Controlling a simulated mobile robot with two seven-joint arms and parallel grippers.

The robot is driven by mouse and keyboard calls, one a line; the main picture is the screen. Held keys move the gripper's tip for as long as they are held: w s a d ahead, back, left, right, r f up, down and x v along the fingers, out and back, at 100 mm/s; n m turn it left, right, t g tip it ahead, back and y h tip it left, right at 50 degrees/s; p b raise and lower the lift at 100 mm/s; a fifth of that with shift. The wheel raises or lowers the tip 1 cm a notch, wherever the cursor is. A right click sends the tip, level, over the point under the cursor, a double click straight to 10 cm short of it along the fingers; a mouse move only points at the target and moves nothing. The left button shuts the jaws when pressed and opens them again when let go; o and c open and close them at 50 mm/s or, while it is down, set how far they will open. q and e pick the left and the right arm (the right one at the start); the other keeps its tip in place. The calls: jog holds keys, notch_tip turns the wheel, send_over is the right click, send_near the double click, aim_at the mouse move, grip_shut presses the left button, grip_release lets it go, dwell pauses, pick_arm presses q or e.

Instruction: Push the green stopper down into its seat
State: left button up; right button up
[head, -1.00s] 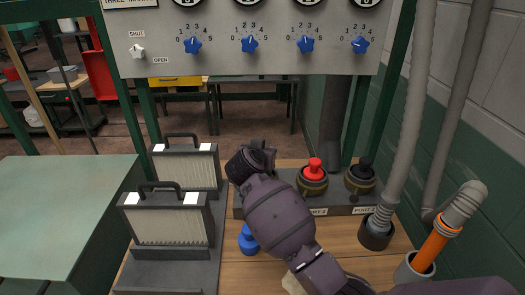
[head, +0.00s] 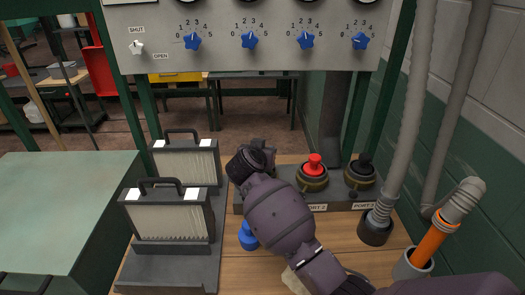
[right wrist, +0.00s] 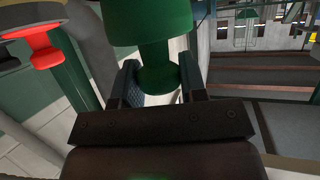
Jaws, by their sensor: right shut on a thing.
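The green stopper shows in the right wrist view (right wrist: 158,78), with its narrow part between the fingers of my right gripper (right wrist: 160,82). The jaws are shut on it. In the head view my right gripper (head: 250,160) is over the left end of the dark port block (head: 330,204) and hides the stopper and the port there. I cannot tell how deep the stopper sits. A red stopper (head: 314,166) stands upright in the middle port, and a black one (head: 361,172) in the right port. My left gripper is not in view.
A blue stopper (head: 247,238) stands on the wooden bench, partly behind my arm. Two handled filter units (head: 168,222) stand on the left. Grey hoses (head: 408,110) and an orange-banded pipe (head: 434,244) are on the right. A panel with blue knobs (head: 249,40) hangs above.

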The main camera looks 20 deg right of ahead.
jog(key=shift+f, duration=1.2)
dwell(0.3)
jog(key=o, duration=1)
jog(key=shift+s, duration=0.1)
jog(key=p+v, duration=0.2)
jog(key=v, duration=0.8)
jog(key=shift+s+a+r, duration=0.1)
jog(key=shift+s+a, duration=0.15)
